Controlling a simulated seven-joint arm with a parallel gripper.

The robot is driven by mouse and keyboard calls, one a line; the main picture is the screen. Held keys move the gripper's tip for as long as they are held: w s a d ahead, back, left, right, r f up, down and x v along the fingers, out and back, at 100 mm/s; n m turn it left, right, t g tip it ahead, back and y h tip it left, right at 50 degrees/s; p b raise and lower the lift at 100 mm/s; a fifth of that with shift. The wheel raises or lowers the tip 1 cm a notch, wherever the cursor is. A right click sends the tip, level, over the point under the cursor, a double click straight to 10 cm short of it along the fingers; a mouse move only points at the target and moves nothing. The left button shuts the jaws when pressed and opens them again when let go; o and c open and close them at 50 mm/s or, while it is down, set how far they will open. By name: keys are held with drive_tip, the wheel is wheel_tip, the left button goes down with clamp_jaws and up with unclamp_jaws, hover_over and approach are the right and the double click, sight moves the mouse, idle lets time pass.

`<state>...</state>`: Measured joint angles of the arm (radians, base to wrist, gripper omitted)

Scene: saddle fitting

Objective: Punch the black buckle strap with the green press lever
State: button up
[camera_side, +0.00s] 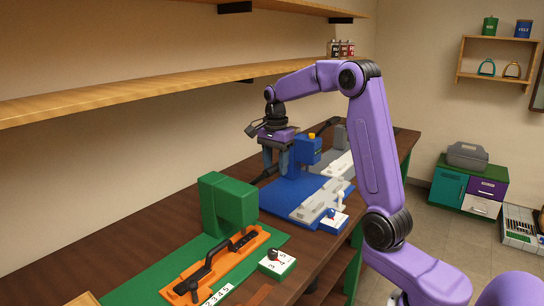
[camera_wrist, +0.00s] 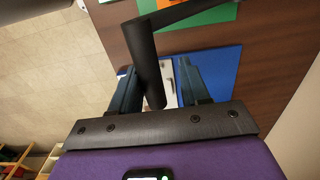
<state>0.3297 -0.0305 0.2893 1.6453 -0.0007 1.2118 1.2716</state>
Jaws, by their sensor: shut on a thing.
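The green press (camera_side: 228,205) stands in the foreground of the side view on a green base. The black strap (camera_side: 205,268) lies along its orange bed (camera_side: 240,262), with one end near the press opening; its exact fit there is too small to tell. The black press lever (camera_side: 262,176) reaches back from behind the green block. My gripper (camera_side: 276,168) is at the far end of this lever, pointing down. In the wrist view, the thick black handle (camera_wrist: 150,65) stands between the two blue-grey fingers of my gripper (camera_wrist: 158,85), which are shut on it.
A blue press (camera_side: 307,150) on a blue base (camera_side: 278,196) stands close beside my gripper, with a grey press (camera_side: 341,136) behind it. A white dial block (camera_side: 277,263) sits right of the orange bed. Wooden shelves (camera_side: 180,88) run along the wall above.

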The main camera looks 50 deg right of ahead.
drive_tip(key=shift+o, duration=0.4)
drive_tip(key=shift+w+a+r, duration=0.1)
drive_tip(key=shift+w+r, duration=0.25)
drive_tip(key=shift+w, duration=0.2)
drive_tip(key=shift+w+r, duration=0.3)
drive_tip(key=shift+w, duration=0.2)
drive_tip(key=shift+w+r, duration=0.25)
drive_tip(key=shift+o, duration=0.2)
drive_tip(key=o, duration=0.3)
drive_tip(key=shift+d+r, duration=0.15)
drive_tip(key=shift+d, duration=0.05)
drive_tip(key=shift+r, duration=2.95)
drive_tip(key=shift+a, duration=0.1)
